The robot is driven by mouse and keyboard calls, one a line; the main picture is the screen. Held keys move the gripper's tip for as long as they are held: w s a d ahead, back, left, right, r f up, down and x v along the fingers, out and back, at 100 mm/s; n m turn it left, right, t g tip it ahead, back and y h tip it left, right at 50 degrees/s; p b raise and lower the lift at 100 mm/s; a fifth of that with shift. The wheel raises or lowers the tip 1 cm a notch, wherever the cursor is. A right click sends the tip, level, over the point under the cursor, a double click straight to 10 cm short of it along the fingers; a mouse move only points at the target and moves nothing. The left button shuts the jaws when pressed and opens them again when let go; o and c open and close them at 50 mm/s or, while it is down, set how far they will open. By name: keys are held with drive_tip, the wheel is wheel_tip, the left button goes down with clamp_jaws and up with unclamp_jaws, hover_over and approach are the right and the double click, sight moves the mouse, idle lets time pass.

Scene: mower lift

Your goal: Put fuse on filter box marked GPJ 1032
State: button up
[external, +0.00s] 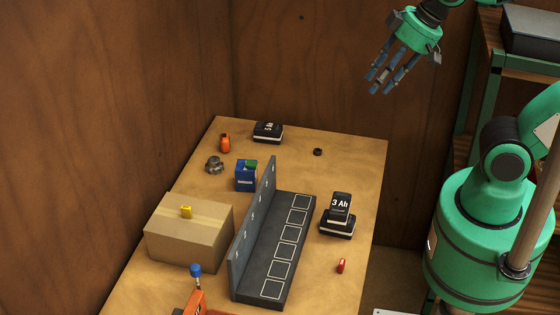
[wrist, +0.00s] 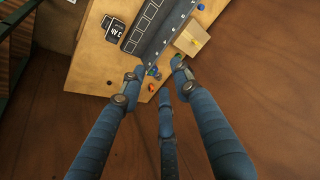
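A tan cardboard box (external: 180,245) stands on the left of the workbench; it also shows in the wrist view (wrist: 196,33). A small yellow piece (external: 186,211), possibly a fuse, lies on its top. A small red piece (external: 340,267), also possibly a fuse, is on the bench at the right. A small blue box (external: 246,177) with a green part on top stands behind the cardboard box. I cannot read the marking GPJ 1032 on either box. My gripper (external: 385,84) is open and empty, high above the bench's far end; its spread fingers show in the wrist view (wrist: 157,82).
A dark angled rack (external: 254,270) with outlined squares runs along the workbench (external: 350,165). Black batteries stand right of it (external: 339,215) and at the far end (external: 268,132). An orange item (external: 225,143), a metal part (external: 214,165) and a dark ring (external: 318,152) lie near the far end.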

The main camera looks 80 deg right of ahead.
drive_tip(key=s+n, duration=0.2)
drive_tip(key=s, duration=0.1)
drive_tip(key=shift+s, duration=0.4)
drive_tip(key=shift+f, duration=0.1)
wheel_tip(320, 180, down, 18)
drive_tip(key=b, duration=1.7)
drive_tip(key=shift+r+b, duration=0.25)
drive_tip(key=shift+b, duration=0.15)
